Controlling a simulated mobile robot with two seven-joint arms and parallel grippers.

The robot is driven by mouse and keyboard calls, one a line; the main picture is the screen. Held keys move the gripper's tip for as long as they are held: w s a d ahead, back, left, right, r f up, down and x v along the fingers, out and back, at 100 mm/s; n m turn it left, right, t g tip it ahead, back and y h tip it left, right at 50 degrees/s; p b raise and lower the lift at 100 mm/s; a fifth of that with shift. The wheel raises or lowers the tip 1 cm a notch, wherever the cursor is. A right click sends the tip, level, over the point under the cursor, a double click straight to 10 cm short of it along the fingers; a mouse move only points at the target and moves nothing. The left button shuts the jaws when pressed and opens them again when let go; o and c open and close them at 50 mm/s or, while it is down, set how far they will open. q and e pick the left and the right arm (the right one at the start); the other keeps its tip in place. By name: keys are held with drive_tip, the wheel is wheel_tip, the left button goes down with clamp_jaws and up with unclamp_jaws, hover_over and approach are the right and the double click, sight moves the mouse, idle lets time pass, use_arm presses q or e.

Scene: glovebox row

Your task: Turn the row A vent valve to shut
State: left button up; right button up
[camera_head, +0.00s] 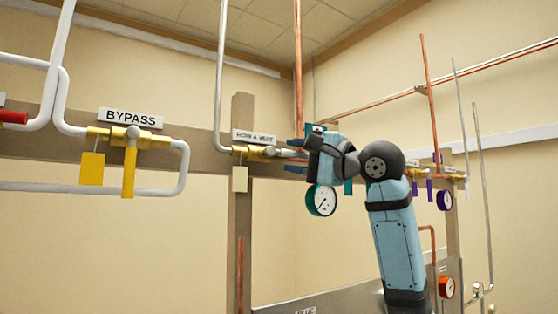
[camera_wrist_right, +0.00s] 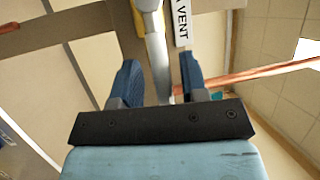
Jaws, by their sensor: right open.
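The row A vent valve (camera_head: 252,152) is a yellow brass body on the wooden rail, under a small white label (camera_head: 254,136). Its grey lever (camera_head: 286,153) points right, roughly along the rail. My right gripper (camera_head: 297,156) is at the lever's right end, fingers open. In the right wrist view, the lever (camera_wrist_right: 158,60) runs down between the two blue fingers of my right gripper (camera_wrist_right: 160,85), with a gap visible on each side. The label (camera_wrist_right: 183,22) reads "VENT" there. My left gripper is not in view.
A bypass valve (camera_head: 130,140) with a yellow lever is further left on the rail. A pale tag (camera_head: 240,179) hangs below the vent valve. A teal-rimmed gauge (camera_head: 321,200) hangs just below my right gripper. A copper pipe (camera_head: 298,70) rises close by.

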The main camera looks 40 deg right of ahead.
drive_tip(key=shift+w, duration=0.15)
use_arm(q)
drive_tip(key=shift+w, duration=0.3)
use_arm(e)
drive_tip(key=shift+r, duration=0.1)
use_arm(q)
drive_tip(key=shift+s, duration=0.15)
use_arm(e)
drive_tip(key=shift+s+a, duration=0.1)
drive_tip(key=shift+s, duration=0.1)
clamp_jaws()
